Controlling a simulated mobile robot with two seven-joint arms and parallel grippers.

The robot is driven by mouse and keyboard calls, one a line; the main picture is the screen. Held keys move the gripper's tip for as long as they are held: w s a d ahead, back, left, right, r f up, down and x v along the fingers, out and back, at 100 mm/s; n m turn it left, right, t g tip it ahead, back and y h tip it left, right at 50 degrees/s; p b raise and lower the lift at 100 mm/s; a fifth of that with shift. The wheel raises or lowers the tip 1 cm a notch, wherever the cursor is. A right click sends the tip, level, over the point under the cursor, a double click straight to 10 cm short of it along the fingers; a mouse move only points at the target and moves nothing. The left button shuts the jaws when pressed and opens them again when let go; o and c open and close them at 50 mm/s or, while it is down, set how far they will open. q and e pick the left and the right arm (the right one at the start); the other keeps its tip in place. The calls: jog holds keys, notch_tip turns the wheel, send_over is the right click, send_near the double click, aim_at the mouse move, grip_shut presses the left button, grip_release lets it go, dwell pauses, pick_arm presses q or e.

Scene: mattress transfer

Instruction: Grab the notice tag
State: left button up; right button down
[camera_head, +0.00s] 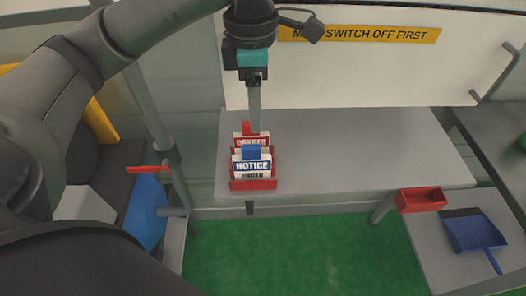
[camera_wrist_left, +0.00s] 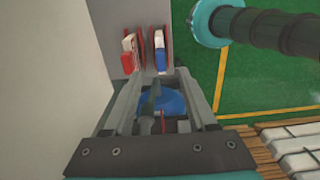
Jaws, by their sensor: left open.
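The notice tag (camera_head: 252,163), white with a blue top and the word NOTICE, stands upright at the front of a small red holder (camera_head: 252,185) on the grey shelf. Behind it stands a red and white danger tag (camera_head: 243,141). My left gripper (camera_head: 255,130) points down, its tips close above or behind the tags; the exact gap is unclear. In the left wrist view the left gripper (camera_wrist_left: 161,76) is open and empty, with the notice tag (camera_wrist_left: 160,50) just beyond the fingertips and the danger tag (camera_wrist_left: 128,52) left of it. My right gripper is not in view.
A white panel (camera_head: 380,75) with a yellow sign (camera_head: 360,34) rises behind the shelf (camera_head: 350,150). A red bin (camera_head: 421,200) and blue dustpan (camera_head: 470,231) are at the right. A grey post stands left of the shelf. Green floor (camera_head: 300,245) lies in front.

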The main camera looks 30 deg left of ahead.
aim_at(253, 146)
pick_arm(q)
jog(key=shift+a+f, duration=0.25)
jog(key=f, duration=0.8)
jog(key=shift+s+f+b, duration=0.2)
jog(key=shift+f+b, duration=0.15)
jog(key=shift+f, duration=0.5)
jog(key=f, duration=0.3)
jog(key=shift+s+a+f, duration=0.2)
jog(key=shift+f, duration=0.7)
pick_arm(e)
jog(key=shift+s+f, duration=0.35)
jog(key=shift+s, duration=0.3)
pick_arm(q)
jog(key=shift+c, duration=0.4)
grip_shut()
